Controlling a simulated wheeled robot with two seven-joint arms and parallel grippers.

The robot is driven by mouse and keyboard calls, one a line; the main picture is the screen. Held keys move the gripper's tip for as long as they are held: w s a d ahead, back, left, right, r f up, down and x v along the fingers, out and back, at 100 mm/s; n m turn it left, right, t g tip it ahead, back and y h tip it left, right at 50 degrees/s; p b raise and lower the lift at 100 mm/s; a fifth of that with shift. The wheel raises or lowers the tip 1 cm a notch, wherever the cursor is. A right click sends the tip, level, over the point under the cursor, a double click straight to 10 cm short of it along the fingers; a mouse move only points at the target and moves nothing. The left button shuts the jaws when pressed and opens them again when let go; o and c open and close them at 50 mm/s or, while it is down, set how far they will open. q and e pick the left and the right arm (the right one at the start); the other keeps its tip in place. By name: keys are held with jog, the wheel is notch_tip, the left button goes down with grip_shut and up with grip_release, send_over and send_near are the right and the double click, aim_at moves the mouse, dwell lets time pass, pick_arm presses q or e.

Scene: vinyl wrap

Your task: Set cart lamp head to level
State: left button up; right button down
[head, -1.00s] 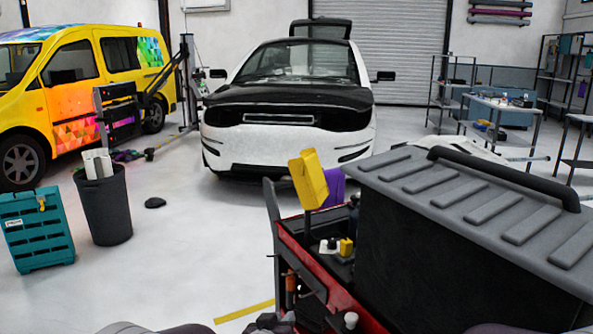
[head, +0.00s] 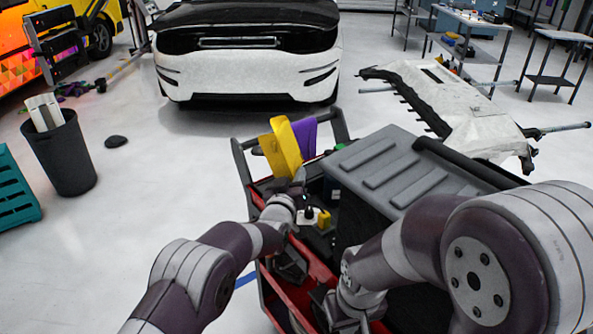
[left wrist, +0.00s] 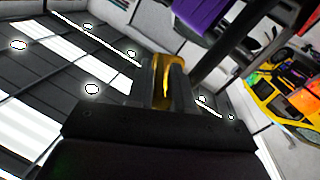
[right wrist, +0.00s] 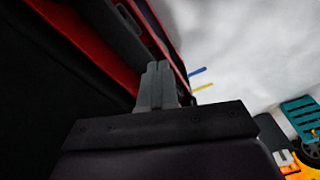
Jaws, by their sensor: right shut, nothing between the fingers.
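The yellow lamp head (head: 282,146) stands tilted at the far-left corner of the red cart (head: 303,293). My left gripper (head: 292,186) reaches over the cart to the lamp head's lower part. In the left wrist view, yellow (left wrist: 166,80) fills the narrow gap between my left fingers, which look shut on the lamp head. The joint beneath it is hidden by the gripper. My right gripper (right wrist: 157,85) is shut and empty beside the cart's red side, low down; its fingertips cannot be made out in the head view.
A purple cloth (head: 305,137) hangs on the cart handle beside the lamp head. A ribbed grey case (head: 385,165) fills the cart's right side. Small bottles and a yellow item (head: 324,218) lie in the tray. A dark bin (head: 62,155) stands on open floor at left.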

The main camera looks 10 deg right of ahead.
pick_arm(q)
jog(key=shift+x, duration=1.1)
grip_shut()
jog(key=shift+s+d, duration=0.1)
